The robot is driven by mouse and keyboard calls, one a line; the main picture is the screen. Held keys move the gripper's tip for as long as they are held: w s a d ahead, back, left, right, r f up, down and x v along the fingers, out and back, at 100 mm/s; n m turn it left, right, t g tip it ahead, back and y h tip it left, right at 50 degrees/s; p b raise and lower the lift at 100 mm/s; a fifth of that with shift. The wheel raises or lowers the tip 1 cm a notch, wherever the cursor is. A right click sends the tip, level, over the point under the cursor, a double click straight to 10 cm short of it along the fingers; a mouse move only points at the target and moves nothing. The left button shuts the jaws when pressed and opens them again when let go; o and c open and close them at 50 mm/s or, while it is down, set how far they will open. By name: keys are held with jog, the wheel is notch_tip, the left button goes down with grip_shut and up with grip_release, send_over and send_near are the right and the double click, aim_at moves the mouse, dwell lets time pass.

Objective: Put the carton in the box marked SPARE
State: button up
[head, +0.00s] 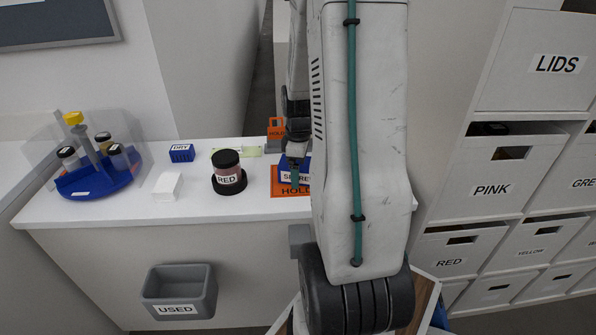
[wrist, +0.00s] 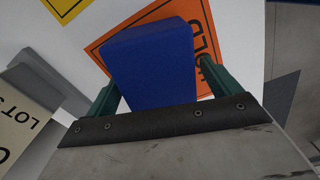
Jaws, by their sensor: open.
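A blue carton (head: 304,168) with a white label stands on the orange HOLD mat (head: 283,191). The label is partly hidden by my gripper, so I cannot read it fully. In the wrist view the carton (wrist: 150,65) lies between the two green fingers. My gripper (head: 296,166) is open, pointing down at the carton; its fingers (wrist: 158,88) are on either side of it. I cannot tell whether they touch it. I can read SPARE with certainty on no box in view.
A RED jar (head: 229,178), a white block (head: 167,186), a blue DRY carton (head: 181,153) and a blue turntable (head: 95,180) stand on the counter. A grey USED bin (head: 179,292) hangs in front. Labelled drawers, including PINK (head: 491,180), are at right.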

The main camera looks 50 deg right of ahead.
jog(key=c, duration=1.2)
jog(key=shift+o, duration=0.2)
jog(key=shift+r, duration=0.55)
jog(key=r, duration=0.1)
jog(key=s+r, duration=0.1)
jog(key=shift+s+a+r, duration=0.1)
jog(key=shift+a+r, duration=0.05)
jog(key=shift+r, duration=0.15)
jog(key=s+a+r, duration=0.1)
jog(key=s+a, duration=0.3)
jog(key=s, duration=1)
jog(key=shift+s+r, duration=0.15)
